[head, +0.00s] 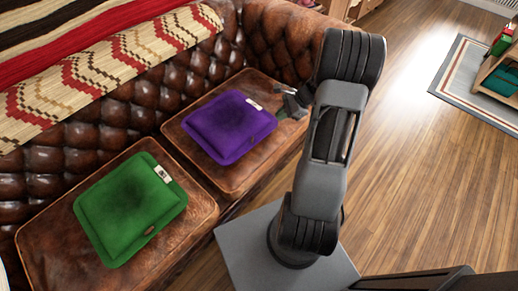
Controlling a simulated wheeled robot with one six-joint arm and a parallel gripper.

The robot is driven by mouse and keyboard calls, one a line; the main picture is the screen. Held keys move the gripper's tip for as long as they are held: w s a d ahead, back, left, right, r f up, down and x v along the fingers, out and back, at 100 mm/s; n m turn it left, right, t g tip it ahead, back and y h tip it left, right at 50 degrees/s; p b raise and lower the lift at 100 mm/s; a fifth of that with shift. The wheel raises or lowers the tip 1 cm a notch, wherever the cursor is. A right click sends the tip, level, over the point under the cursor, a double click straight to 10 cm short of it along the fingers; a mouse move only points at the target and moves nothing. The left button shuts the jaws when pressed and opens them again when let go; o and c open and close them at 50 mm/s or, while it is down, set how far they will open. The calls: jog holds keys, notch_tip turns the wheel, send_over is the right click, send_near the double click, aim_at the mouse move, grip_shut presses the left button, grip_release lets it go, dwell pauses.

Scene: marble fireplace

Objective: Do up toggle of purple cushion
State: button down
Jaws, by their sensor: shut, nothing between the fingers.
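The purple cushion (229,127) lies flat on the right seat of the brown leather sofa. A small pale tag or patch (253,104) shows near its upper right edge. I cannot make out the toggle or whether it is done up. My gripper (282,90) is at the right side of the cushion, close to the pale patch. It is shut and holds nothing. Its tips are small and dark here, and I cannot tell whether they touch the cushion. Part of the seat to the right is hidden by my arm.
A green cushion (130,208) with a white tag lies on the left seat. A patterned blanket (120,62) covers the sofa's back. The sofa's right armrest (284,38) rises behind my gripper. Wooden floor (430,190) is clear at right, with a rug and shelf at far right.

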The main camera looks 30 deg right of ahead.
jog(key=d+f+m+t+b, duration=0.1)
jog(key=d+f+m+b, duration=0.2)
jog(key=f, duration=0.7)
jog(key=b, duration=0.3)
send_near(259, 140)
jog(key=shift+y, duration=0.4)
jog(key=x, duration=0.6)
jog(key=shift+a+f, duration=0.15)
jog(key=shift+w+a, duration=0.45)
jog(key=shift+a, duration=0.3)
jog(key=shift+a, duration=0.15)
jog(key=shift+w, duration=0.1)
